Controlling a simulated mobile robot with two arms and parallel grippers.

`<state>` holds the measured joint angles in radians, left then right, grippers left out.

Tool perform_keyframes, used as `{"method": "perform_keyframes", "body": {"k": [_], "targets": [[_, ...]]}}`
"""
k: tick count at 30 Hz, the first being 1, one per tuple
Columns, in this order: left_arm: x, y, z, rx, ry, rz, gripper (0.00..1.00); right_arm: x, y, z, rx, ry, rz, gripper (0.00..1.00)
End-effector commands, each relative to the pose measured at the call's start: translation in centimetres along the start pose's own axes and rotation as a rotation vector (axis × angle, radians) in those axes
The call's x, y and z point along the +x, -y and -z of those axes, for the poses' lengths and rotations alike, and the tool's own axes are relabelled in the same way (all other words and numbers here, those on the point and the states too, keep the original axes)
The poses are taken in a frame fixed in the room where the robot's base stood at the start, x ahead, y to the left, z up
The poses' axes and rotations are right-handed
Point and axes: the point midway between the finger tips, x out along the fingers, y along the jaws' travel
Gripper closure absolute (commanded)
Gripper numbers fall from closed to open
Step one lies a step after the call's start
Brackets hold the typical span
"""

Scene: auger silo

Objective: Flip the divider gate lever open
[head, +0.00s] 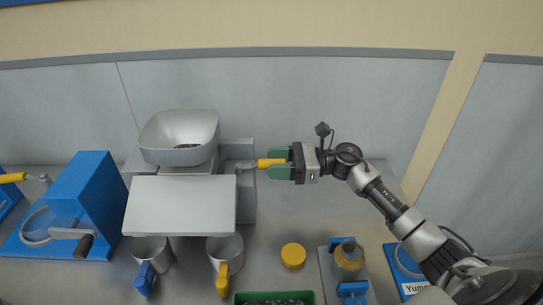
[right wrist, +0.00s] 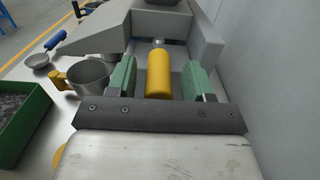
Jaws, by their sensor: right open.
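The divider gate lever has a yellow handle (head: 264,163) that sticks out to the right from the grey auger silo (head: 245,205). In the right wrist view, the yellow handle (right wrist: 158,76) lies between the two green finger pads, with a visible gap on each side. My right gripper (head: 279,163) is open around the handle; it also shows in the right wrist view (right wrist: 158,82). The lever's pivot end is partly hidden behind the handle in the wrist view. My left gripper is not in view.
A grey hopper (head: 180,130) tops the silo. A cup with a blue handle (head: 146,280) and a cup with a yellow handle (head: 222,280) stand below the pale panel (head: 180,205). A yellow disc (head: 293,256), a green bin (head: 275,297) and a blue machine (head: 90,185) stand nearby.

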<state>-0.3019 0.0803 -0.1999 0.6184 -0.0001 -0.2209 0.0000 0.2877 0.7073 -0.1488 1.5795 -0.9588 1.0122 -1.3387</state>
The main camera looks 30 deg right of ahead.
Motion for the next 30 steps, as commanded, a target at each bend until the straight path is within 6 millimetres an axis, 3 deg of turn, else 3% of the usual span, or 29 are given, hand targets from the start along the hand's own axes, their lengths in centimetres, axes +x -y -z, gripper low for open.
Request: {"method": "perform_keyframes", "body": {"k": [5, 13, 23, 30], "targets": [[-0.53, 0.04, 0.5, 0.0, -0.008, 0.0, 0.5, 1.16, 0.01, -0.04, -0.001, -0.001, 0.001, 0.48], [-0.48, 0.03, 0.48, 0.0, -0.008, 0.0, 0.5, 1.27, 0.0, 0.05, -0.001, -0.001, 0.001, 0.48], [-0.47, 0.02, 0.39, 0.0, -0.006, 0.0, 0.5, 1.23, 0.0, 0.04, -0.001, -0.001, 0.001, 0.99], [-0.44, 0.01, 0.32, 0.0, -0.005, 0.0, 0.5, 1.28, 0.0, 0.04, -0.001, -0.001, 0.002, 1.0]]}}
